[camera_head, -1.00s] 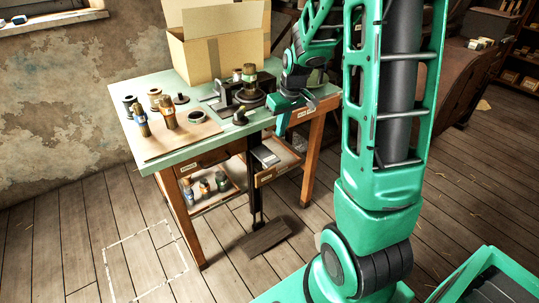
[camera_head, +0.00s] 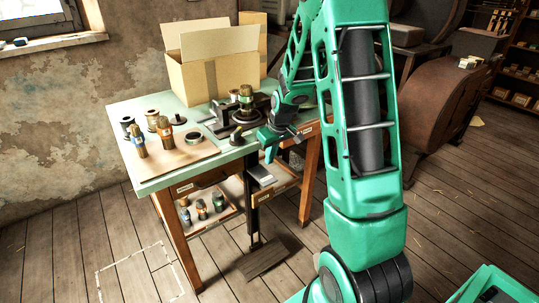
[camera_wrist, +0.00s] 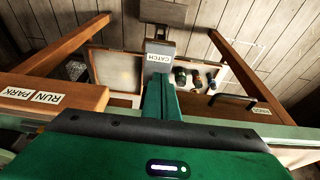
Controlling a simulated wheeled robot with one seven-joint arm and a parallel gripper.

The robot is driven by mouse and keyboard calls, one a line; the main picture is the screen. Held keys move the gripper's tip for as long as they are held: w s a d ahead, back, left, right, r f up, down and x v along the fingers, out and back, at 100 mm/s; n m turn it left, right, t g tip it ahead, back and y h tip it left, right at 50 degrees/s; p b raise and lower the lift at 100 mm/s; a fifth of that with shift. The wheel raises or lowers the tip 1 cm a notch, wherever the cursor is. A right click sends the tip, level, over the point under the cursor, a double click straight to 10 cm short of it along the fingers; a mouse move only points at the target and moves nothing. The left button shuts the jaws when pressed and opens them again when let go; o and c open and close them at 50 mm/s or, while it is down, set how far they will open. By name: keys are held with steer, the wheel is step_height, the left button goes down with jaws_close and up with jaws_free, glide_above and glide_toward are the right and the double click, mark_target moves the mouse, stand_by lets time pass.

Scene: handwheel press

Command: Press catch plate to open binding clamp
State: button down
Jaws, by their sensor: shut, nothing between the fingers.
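The catch plate (camera_wrist: 158,50) is a grey plate with a white CATCH label, seen below the table edge in the wrist view. In the head view, a grey plate (camera_head: 261,175) at the table's front appears to be the same one. My gripper (camera_wrist: 160,78) is shut and empty, its green fingers pointing down at the plate. In the wrist view the fingertips overlap the plate's near edge; whether they touch cannot be told. In the head view my gripper (camera_head: 269,158) is just above the plate, at the tabletop's front edge. I cannot identify the binding clamp for certain.
The green-topped table (camera_head: 165,178) carries a cardboard box (camera_head: 200,80), a handwheel press (camera_head: 240,108) and several spools and bottles on a board. A shelf below holds small bottles (camera_head: 202,208). A floor pedal (camera_head: 263,259) lies beneath. A RUN/PARK-labelled wooden part (camera_wrist: 70,97) is close on the left.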

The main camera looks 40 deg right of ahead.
mark_target(268, 181)
steer(key=x, duration=0.8)
steer(key=shift+s+f, duration=0.15)
steer(key=shift+s, duration=0.25)
steer(key=shift+f, duration=0.55)
steer(key=shift+s+f, duration=0.1)
steer(key=shift+f, duration=1.4)
steer(key=shift+r, duration=0.45)
steer(key=w+v, duration=0.1)
steer(key=v, duration=1.2)
steer(key=shift+r, duration=0.3)
